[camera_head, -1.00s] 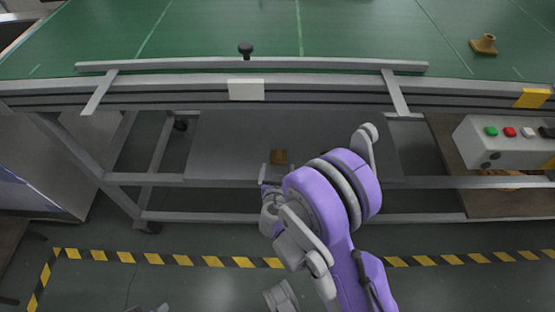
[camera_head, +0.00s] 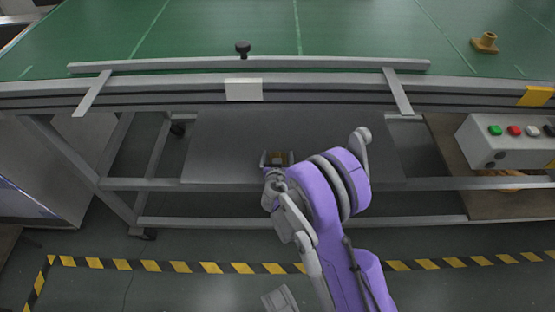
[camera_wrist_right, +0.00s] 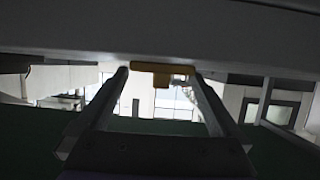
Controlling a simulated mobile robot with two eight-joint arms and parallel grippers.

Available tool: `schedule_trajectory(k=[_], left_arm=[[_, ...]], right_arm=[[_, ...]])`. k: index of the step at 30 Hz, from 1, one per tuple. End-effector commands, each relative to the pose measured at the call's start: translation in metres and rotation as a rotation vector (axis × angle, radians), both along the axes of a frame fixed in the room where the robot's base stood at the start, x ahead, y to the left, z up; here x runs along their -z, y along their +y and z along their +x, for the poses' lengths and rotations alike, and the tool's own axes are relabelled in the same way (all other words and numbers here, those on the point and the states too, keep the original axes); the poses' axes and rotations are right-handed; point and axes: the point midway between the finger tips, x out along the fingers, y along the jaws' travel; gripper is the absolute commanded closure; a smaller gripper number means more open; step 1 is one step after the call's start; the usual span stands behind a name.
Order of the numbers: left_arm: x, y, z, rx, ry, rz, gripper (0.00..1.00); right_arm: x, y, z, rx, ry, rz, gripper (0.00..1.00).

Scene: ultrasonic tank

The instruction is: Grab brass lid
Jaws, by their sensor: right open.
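The brass lid (camera_head: 277,161) is a small yellow-brown piece on the grey panel below the green bench. In the right wrist view the lid (camera_wrist_right: 163,70) shows a wide flange against a dark surface, with a narrower knob sticking out from it. My right gripper (camera_head: 277,155) is open, with its fingers on either side of the lid. In the right wrist view my right gripper (camera_wrist_right: 160,75) has the lid between its two fingertips; light shows beside the knob. Contact cannot be told. The lid is partly hidden by the gripper in the head view. My left gripper is out of view.
A similar brass-coloured piece (camera_head: 485,42) stands on the green bench top (camera_head: 350,30) at the right. The bench's front rail (camera_head: 330,88) runs above the grey panel (camera_head: 225,150). A button box (camera_head: 508,140) is at the right.

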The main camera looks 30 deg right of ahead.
Motion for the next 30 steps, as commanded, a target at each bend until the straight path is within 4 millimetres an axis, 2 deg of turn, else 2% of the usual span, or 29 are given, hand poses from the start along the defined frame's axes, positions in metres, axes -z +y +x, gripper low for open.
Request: schedule_trajectory(k=[2,18,26,30], left_arm=[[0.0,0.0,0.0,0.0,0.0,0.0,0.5],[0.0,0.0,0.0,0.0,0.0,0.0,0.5],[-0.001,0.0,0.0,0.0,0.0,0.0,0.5],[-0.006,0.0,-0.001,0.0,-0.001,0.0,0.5]], right_arm=[[0.0,0.0,0.0,0.0,0.0,0.0,0.04],[0.0,0.001,0.0,0.0,0.0,0.0,1.0],[-0.001,0.001,0.0,0.0,0.0,0.0,1.0],[-0.014,0.001,-0.001,0.0,0.0,0.0,1.0]])
